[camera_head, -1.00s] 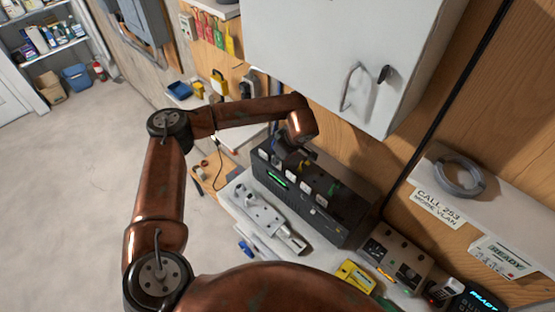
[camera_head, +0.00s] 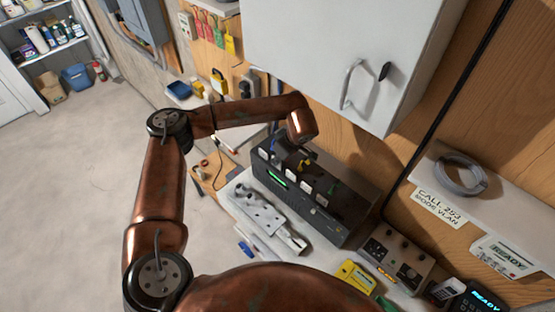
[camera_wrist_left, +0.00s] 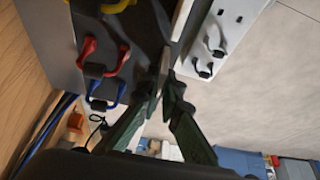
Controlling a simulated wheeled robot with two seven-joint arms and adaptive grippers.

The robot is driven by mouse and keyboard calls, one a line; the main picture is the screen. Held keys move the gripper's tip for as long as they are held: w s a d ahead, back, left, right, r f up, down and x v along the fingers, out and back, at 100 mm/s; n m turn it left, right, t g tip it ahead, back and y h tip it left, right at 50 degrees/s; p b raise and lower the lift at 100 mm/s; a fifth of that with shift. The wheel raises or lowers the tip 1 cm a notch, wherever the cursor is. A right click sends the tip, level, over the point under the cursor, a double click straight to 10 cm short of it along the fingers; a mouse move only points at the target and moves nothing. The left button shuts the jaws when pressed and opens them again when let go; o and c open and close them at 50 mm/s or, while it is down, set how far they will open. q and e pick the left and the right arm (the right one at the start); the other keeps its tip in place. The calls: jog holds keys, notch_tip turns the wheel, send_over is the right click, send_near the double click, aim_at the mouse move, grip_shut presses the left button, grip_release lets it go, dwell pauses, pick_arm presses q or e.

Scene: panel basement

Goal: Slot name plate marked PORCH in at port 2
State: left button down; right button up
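The black port unit (camera_head: 330,218), with a green-lit display (camera_head: 277,178), stands on the bench. Small white tags (camera_head: 291,179) sit along it; their lettering is too small to read. Cable loops, one yellow (camera_head: 305,163), rise from its top. My left gripper (camera_wrist_left: 165,84) is at the unit's far side, mostly hidden by my wrist in the head view. In the left wrist view its dark green fingers are closed on a thin pale plate (camera_wrist_left: 165,58), seen edge-on with its marking hidden. Red loops (camera_wrist_left: 98,56) stand beside it on the unit. My right gripper is not in view.
A pale holed tray (camera_head: 258,213) lies in front of the unit; it also shows in the left wrist view (camera_wrist_left: 232,25). A white wall cabinet (camera_head: 335,50) hangs above. A grey knobbed box (camera_head: 400,258) and a yellow device (camera_head: 355,275) stand to the right.

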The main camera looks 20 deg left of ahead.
pick_arm(q)
jog(key=shift+f+b, duration=0.2)
jog(key=shift+b, duration=0.1)
dwell(0.8)
jog(key=shift+f+b, duration=0.5)
jog(key=shift+b, duration=0.15)
dwell(1.2)
dwell(0.4)
jog(key=c, duration=2.1)
grip_release()
jog(key=shift+o, duration=0.4)
jog(key=o, duration=0.4)
jog(key=shift+c, duration=0.2)
